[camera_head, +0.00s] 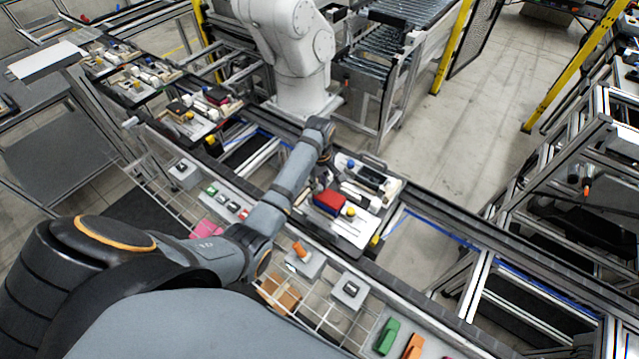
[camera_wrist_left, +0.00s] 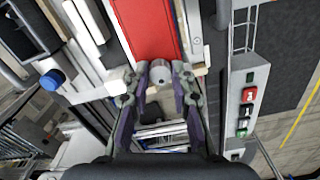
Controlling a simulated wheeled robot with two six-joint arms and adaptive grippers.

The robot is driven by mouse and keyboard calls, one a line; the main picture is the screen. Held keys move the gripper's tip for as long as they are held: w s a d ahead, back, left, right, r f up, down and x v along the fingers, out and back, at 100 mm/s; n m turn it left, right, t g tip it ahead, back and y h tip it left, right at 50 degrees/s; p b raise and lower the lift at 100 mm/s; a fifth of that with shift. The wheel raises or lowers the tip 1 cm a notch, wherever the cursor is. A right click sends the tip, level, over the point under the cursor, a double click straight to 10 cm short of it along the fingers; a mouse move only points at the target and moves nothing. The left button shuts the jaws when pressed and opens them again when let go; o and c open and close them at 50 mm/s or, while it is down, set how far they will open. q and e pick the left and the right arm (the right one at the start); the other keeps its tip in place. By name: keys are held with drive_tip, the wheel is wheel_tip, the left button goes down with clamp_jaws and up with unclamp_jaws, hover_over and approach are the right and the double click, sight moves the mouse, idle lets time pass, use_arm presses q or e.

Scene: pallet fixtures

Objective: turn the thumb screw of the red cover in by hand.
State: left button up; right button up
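The red cover (camera_head: 328,203) lies on the pallet fixture (camera_head: 345,232) on the conveyor; it also shows at the top of the left wrist view (camera_wrist_left: 146,28). Its thumb screw (camera_wrist_left: 160,74) is a grey round knob at the cover's near end in the wrist view. My left gripper (camera_wrist_left: 161,82) has a finger on either side of the knob. The fingers look open, with the knob between them; firm contact does not show. In the head view the left gripper (camera_head: 318,178) is partly hidden by its own wrist. My right gripper is in neither view.
A blue knob (camera_wrist_left: 52,79) stands on the same pallet, left of the fingers in the wrist view. A yellow knob (camera_head: 350,211) is beside the red cover. A button box (camera_wrist_left: 243,112) is at the right. A white robot arm (camera_head: 292,50) stands behind the conveyor.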

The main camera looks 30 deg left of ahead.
use_arm(q)
clamp_jaws()
drive_tip(key=shift+s+r, duration=0.1)
